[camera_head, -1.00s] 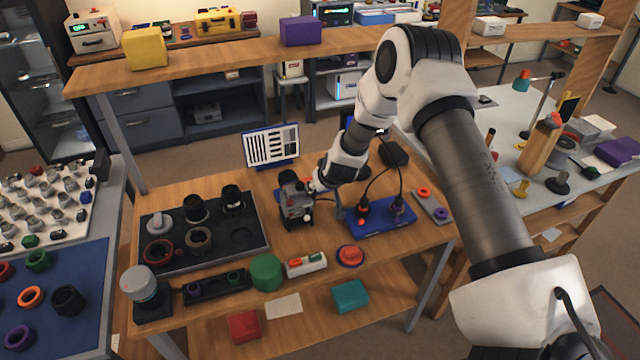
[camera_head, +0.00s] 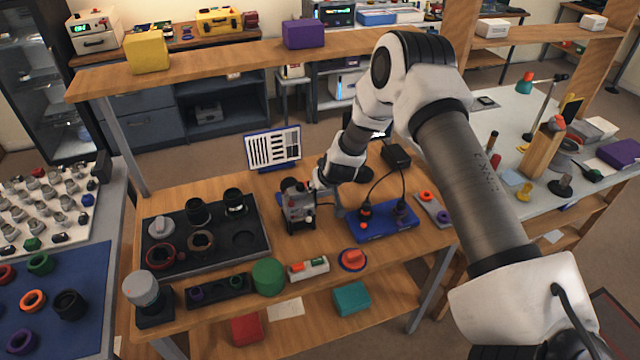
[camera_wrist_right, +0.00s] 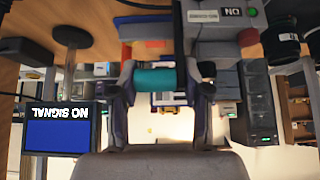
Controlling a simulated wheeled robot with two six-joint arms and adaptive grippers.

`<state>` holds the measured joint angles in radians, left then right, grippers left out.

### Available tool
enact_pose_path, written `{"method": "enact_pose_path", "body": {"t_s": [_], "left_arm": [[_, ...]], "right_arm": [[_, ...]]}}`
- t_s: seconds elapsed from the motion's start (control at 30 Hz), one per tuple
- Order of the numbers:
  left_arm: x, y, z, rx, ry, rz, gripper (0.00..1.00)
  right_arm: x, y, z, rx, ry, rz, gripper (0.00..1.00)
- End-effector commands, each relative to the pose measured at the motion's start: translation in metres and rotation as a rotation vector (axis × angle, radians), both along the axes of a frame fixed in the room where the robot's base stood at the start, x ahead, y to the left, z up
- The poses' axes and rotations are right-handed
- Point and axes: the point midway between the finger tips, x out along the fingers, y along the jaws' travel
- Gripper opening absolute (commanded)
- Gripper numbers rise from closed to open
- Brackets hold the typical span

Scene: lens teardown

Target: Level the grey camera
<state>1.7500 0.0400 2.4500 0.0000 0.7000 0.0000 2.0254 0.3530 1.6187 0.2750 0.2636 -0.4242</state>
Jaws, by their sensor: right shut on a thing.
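The grey camera (camera_head: 299,210) stands on the wooden bench in the head view, right of the black parts tray. It looks close to upright. My right gripper (camera_head: 318,198) is at its right side, with the fingertips largely hidden by the wrist. In the right wrist view, my gripper's fingers (camera_wrist_right: 158,78) are shut with a teal cylindrical piece (camera_wrist_right: 155,79) between them. It seems to be a part of the camera, though the join is not clear. My left gripper is not in view.
A blue base (camera_head: 383,222) with cabled parts lies right of the camera. The black tray (camera_head: 160,263) holds several rings and lens parts. A striped chart (camera_head: 273,148) stands behind. A monitor (camera_wrist_right: 57,128) reads "NO SIGNAL", upside down in the wrist view.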

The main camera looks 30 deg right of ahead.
Motion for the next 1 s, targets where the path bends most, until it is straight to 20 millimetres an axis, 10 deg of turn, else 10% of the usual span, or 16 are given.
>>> {"method": "enact_pose_path", "body": {"t_s": [0.23, 0.27, 0.3, 1.0], "left_arm": [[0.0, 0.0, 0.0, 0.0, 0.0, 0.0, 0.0], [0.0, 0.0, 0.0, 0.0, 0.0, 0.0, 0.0], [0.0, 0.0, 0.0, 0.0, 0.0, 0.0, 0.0], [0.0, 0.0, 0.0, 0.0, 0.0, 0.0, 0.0]], "right_arm": [[0.006, -0.004, 0.006, -0.007, -0.021, -0.007, 0.0], [0.006, -0.004, 0.006, -0.007, -0.021, -0.008, 0.54], [0.006, -0.004, 0.006, -0.007, -0.021, -0.006, 0.65], [-0.008, 0.001, 0.018, -0.001, -0.011, -0.004, 0.65]]}}
